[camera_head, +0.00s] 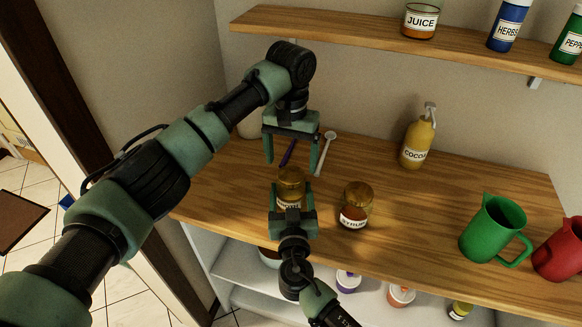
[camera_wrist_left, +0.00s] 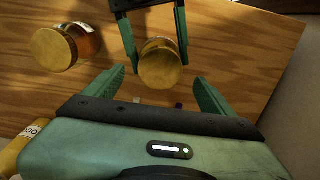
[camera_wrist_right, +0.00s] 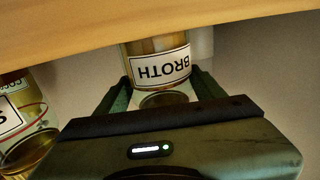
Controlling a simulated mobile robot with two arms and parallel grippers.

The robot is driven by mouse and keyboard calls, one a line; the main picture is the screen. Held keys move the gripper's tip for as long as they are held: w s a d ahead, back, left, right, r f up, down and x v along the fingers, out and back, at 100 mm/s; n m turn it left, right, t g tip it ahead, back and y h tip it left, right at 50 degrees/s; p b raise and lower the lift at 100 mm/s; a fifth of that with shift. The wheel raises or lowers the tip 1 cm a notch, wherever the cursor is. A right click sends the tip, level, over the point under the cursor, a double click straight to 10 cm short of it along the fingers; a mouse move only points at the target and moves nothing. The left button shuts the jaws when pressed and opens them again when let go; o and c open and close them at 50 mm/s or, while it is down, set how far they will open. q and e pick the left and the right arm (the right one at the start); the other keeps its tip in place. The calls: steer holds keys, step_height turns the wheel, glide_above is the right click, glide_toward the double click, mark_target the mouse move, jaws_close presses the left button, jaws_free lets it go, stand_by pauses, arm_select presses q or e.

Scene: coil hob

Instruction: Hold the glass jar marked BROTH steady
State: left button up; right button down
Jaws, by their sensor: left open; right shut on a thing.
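The glass jar marked BROTH (camera_head: 291,177), with a gold lid, stands near the front edge of the wooden counter. In the right wrist view its label (camera_wrist_right: 160,69) reads upside down. My right gripper (camera_head: 292,192) is shut on this jar from the front, one finger on each side; it also shows in the left wrist view, around the gold lid (camera_wrist_left: 160,64). My left gripper (camera_head: 292,167) is open and empty, above and behind the jar, fingers pointing down. In the left wrist view the lid lies between and beyond its open fingers. The head view partly hides the label behind my right gripper.
The SYRUP jar (camera_head: 355,205) stands close to the right. A yellow COCOA bottle (camera_head: 416,143), a green jug (camera_head: 490,228) and a red jug (camera_head: 562,248) stand further right. A white utensil (camera_head: 325,152) and a purple one (camera_head: 288,152) lie behind. A wall shelf (camera_head: 330,30) holds JUICE (camera_head: 420,21).

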arm_select(q)
step_height(320, 180, up, 8)
stand_by(0.4)
arm_select(e)
steer(key=shift+c, duration=0.7)
jaws_free()
steer(key=shift+s+f, duration=0.15)
steer(key=shift+s, duration=0.35)
steer(key=s+b, duration=0.2)
steer(key=s, duration=0.4)
steer(key=shift+s+d+b, duration=0.1)
steer(key=shift+b, duration=0.25)
arm_select(q)
step_height(320, 180, down, 3)
steer(key=shift+r, duration=0.15)
arm_select(e)
steer(key=shift+s, duration=0.3)
